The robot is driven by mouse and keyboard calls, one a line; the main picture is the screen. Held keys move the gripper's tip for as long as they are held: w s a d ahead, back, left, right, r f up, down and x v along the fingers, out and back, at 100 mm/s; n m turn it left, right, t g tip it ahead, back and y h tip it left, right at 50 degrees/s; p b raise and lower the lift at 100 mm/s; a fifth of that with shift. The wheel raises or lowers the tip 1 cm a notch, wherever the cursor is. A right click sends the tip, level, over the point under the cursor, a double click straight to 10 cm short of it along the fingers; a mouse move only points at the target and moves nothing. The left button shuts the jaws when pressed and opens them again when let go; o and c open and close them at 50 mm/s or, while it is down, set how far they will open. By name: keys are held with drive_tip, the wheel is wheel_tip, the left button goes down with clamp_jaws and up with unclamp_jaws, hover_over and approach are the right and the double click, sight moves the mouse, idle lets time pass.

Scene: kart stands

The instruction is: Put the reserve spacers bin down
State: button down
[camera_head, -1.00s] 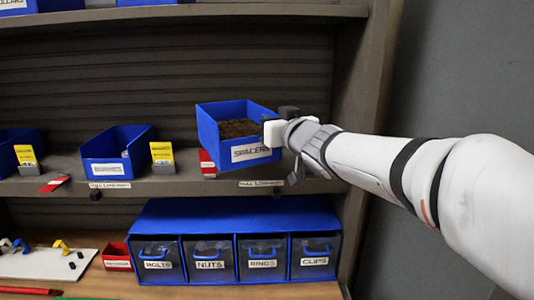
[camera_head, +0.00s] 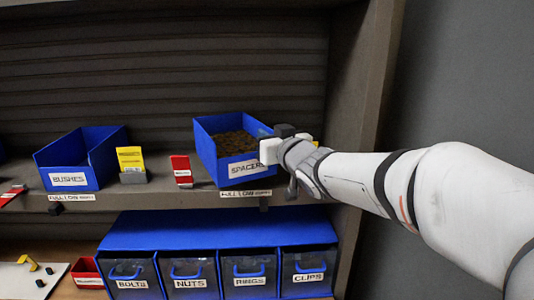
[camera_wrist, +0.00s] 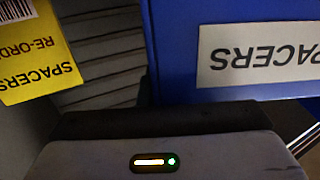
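The reserve spacers bin (camera_head: 243,168) is blue, labelled SPACERS and filled with brown pieces. It is upright at the right end of the middle shelf (camera_head: 150,196). Its front bottom edge is close to the shelf's front edge; I cannot tell whether it touches the shelf. My gripper (camera_head: 272,148) is at its front right corner, apparently shut on its wall; the fingertips are hidden. In the wrist view the bin's front wall (camera_wrist: 180,80) and upside-down label fill the upper right. A yellow SPACERS re-order card (camera_wrist: 35,50) is at the upper left there.
A red card (camera_head: 182,171) stands just left of the bin, then a yellow card (camera_head: 131,160) and the blue BUSHES bin (camera_head: 68,180). The shelf's side panel (camera_head: 358,110) is close on the right. A blue drawer unit (camera_head: 215,229) is below.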

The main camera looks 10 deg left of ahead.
drive_tip(key=shift+s+f, duration=0.2)
drive_tip(key=shift+f, duration=1.4)
drive_tip(key=shift+f, duration=0.2)
drive_tip(key=c, duration=1.6)
unclamp_jaws()
drive_tip(key=shift+c, duration=0.2)
